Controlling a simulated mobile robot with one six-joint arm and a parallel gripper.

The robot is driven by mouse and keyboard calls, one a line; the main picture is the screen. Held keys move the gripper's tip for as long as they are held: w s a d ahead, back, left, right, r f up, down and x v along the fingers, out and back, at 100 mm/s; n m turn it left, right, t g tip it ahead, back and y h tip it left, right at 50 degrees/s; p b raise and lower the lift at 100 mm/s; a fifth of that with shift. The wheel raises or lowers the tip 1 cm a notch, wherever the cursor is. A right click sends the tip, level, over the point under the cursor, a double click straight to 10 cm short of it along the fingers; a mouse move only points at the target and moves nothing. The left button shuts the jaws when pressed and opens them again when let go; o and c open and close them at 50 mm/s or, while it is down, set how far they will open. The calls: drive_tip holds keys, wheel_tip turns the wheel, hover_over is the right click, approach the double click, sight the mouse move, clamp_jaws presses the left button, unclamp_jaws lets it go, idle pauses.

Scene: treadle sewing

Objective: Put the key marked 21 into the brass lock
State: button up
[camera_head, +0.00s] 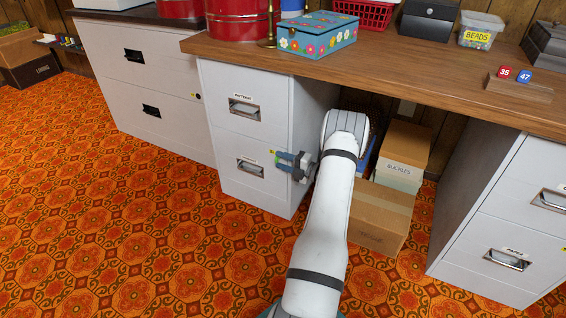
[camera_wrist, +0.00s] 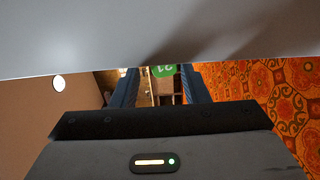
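The key's green tag marked 21 (camera_wrist: 163,70) shows between my finger pads in the wrist view, partly cut off by a grey surface above. The key's metal part cannot be made out. My gripper (camera_head: 281,159) is at the right edge of the left pedestal's front (camera_head: 237,136), level with its lower drawer, fingers pointing left. In the wrist view its blue fingers (camera_wrist: 160,86) stand apart, with gaps beside the tag. A small yellow mark (camera_head: 273,152) shows beside the fingertips; any lock there is hidden. A small round dark lock (camera_head: 197,96) is on the far-left cabinet; its metal is unclear.
The right pedestal (camera_head: 500,220) stands beyond. A rack (camera_head: 519,87) holds red 35 and blue 47 tags. The carpet at left is clear.

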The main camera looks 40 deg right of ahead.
drive_tip(key=shift+o, duration=0.8)
drive_tip(key=p+v, duration=0.2)
drive_tip(key=v, duration=0.5)
drive_tip(key=shift+s+d+p, duration=0.15)
drive_tip(key=shift+s+p, duration=0.2)
drive_tip(key=shift+p, duration=0.05)
